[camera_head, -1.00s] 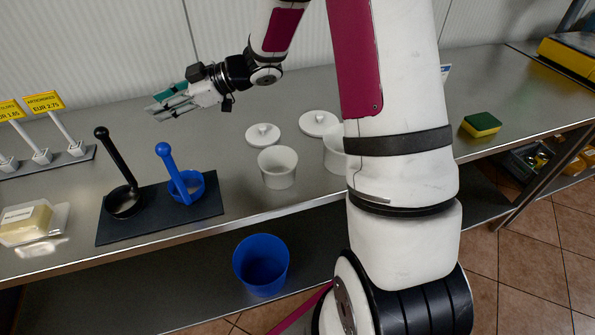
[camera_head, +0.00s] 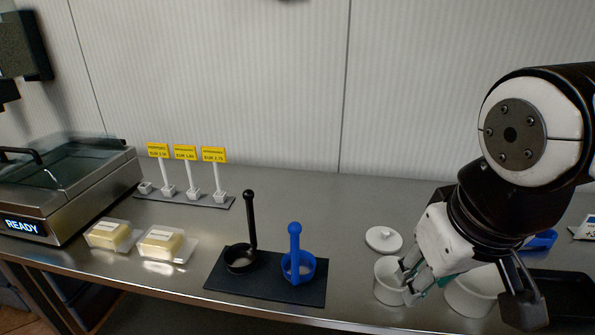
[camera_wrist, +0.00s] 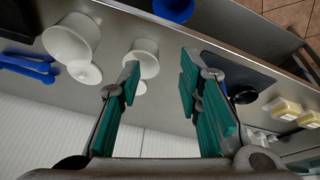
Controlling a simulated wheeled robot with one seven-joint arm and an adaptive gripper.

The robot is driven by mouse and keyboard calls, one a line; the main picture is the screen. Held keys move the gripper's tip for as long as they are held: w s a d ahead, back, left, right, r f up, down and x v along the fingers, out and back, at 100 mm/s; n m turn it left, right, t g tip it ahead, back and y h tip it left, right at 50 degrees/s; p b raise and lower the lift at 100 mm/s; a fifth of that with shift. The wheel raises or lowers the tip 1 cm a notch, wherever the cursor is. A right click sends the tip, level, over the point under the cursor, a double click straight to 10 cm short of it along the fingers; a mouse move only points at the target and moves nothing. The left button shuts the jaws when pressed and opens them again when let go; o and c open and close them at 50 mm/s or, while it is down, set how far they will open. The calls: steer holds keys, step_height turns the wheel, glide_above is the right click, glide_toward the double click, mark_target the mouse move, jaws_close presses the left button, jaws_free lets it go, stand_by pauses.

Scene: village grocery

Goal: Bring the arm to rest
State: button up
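My gripper (camera_head: 412,285) is at the right in the head view, pointing down over the counter by the smaller white cup (camera_head: 388,284). In the wrist view my gripper (camera_wrist: 160,88) shows its teal fingers spread apart, with nothing between them. It is open and empty. The fingers overlap the smaller cup (camera_wrist: 150,56) in view; whether they touch it I cannot tell. My arm comes in from the right edge and hides part of the larger white cup (camera_head: 472,298).
The metal counter (camera_head: 330,215) carries a dark mat (camera_head: 265,287) with a black and a blue tool, a white lid (camera_head: 383,240), butter packs (camera_head: 160,243), price signs (camera_head: 185,153) and a machine (camera_head: 75,185). A black tray (camera_head: 568,293) is at the right. The counter's back middle is clear.

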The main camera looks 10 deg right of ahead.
steer(key=shift+g+y, duration=0.5)
steer(key=s, duration=0.1)
steer(key=s+a, duration=0.1)
steer(key=s, duration=0.1)
steer(key=s+a+f, duration=0.1)
steer(key=shift+s+a, duration=0.15)
steer(key=shift+r, duration=0.15)
step_height(320, 180, up, 7)
steer(key=t+p, duration=0.1)
steer(key=p, duration=0.5)
steer(key=shift+t, duration=0.3)
steer(key=shift+r, duration=0.1)
